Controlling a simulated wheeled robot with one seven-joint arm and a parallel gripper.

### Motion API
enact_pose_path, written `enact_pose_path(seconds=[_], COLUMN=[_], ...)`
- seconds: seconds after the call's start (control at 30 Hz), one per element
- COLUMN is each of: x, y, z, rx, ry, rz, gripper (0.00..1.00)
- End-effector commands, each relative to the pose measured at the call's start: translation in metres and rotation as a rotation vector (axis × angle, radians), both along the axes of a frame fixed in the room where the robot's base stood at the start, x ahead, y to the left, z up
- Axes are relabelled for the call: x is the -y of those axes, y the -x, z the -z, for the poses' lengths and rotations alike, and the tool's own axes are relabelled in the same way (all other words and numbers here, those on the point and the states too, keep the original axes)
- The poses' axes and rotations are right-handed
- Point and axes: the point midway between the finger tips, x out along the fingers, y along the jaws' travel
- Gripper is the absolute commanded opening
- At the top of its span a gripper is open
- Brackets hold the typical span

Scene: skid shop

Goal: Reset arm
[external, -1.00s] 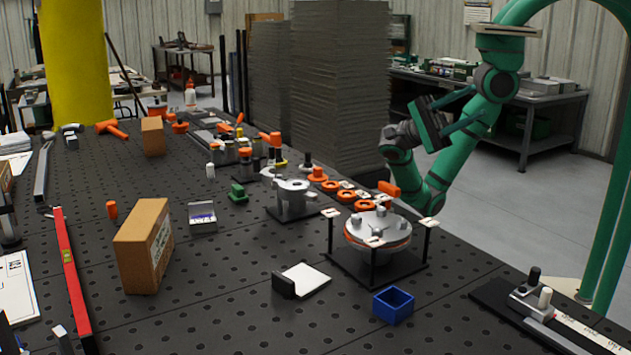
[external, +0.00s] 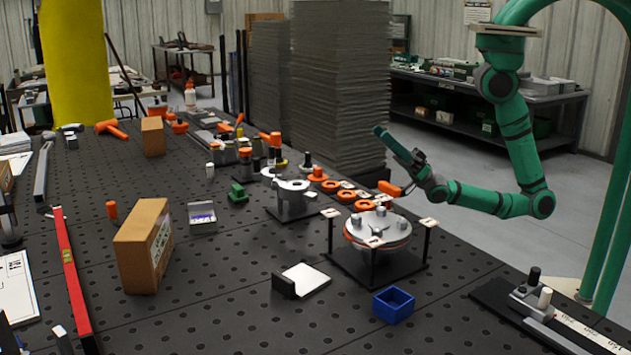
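My gripper (external: 385,140) is at the end of my green arm (external: 500,200), in the right half of the external view. It hangs in the air above the far right edge of the dark perforated table (external: 250,300). The arm bends down from its mount and then reaches left, with the gripper pointing up and left. It is seen from the side, so I cannot tell how far its fingers are apart. No held object shows at it.
Below and left of my gripper are orange rings (external: 330,186) and a round metal fixture (external: 378,228) on a stand. A blue bin (external: 393,305), a cardboard box (external: 143,245) and a red level (external: 72,270) lie on the table. A tall grey stack (external: 340,80) rises behind.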

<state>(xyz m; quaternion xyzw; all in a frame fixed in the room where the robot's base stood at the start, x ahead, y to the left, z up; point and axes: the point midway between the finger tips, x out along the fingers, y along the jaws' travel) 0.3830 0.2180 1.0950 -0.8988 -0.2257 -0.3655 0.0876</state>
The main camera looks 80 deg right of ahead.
Motion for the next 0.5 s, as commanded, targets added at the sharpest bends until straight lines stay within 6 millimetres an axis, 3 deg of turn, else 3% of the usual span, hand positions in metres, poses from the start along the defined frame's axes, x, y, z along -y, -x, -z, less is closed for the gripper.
enact_pose_path(seconds=[0.03,0.27,0.5], x=[0.014,0.077,0.14], y=[0.001,0.016,0.057], z=[0.017,0.088,0.156], rx=[-0.064,-0.329,-0.603], ry=[0.006,0.044,0.111], rz=[0.035,0.183,0.316], gripper=[0.36,0.36,0.36])
